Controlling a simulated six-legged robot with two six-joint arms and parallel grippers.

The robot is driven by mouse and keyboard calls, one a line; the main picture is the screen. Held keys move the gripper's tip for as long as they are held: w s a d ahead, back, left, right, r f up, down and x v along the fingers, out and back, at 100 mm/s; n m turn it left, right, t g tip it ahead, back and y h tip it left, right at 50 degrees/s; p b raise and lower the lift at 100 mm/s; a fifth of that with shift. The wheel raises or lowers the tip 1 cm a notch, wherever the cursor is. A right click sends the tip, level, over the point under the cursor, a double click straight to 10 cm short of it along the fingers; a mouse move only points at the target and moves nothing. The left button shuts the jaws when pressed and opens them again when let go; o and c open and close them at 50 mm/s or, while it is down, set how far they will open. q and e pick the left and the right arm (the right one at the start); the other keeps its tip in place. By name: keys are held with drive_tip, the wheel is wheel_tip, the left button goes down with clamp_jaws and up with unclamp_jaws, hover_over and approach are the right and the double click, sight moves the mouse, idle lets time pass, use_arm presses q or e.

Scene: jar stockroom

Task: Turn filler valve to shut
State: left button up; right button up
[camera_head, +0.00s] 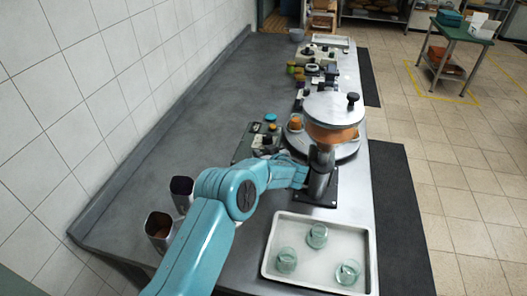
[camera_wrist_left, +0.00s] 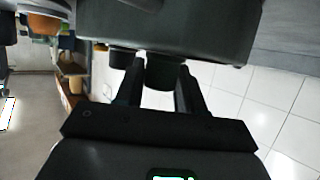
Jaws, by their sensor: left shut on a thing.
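The filler (camera_head: 335,115) stands right of centre in the head view, with a round metal lid, orange contents and a grey column below. A dark control box (camera_head: 243,150) sits left of it. My left arm reaches in from the lower left and ends between the box and the column; its fingertips are hard to make out there. In the left wrist view, my left gripper (camera_wrist_left: 160,78) has one finger on each side of a dark knob (camera_wrist_left: 160,70) on a dark housing (camera_wrist_left: 170,28) and is shut on it. The knob's setting cannot be read. My right gripper is not in view.
A white tray (camera_head: 270,255) with 3 glass jars lies at the front right. Two dark containers (camera_head: 158,226) stand left of my arm. An orange jar (camera_head: 295,123) is on the turntable (camera_head: 345,151). Several small items line the bench farther back. The bench's left strip is clear.

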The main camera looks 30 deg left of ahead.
use_arm(q)
drive_tip(key=shift+n+g+y, duration=0.5)
drive_tip(key=shift+n+g, duration=0.1)
drive_tip(key=shift+n, duration=0.1)
drive_tip(key=shift+r+b, duration=0.1)
drive_tip(key=shift+b, duration=0.2)
drive_tip(key=o, duration=0.9)
drive_tip(key=shift+o, duration=0.2)
drive_tip(key=shift+d+r, duration=0.1)
drive_tip(key=shift+d, duration=0.2)
drive_tip(key=b+v, duration=0.3)
drive_tip(key=v, duration=1.2)
drive_tip(key=shift+d, duration=0.3)
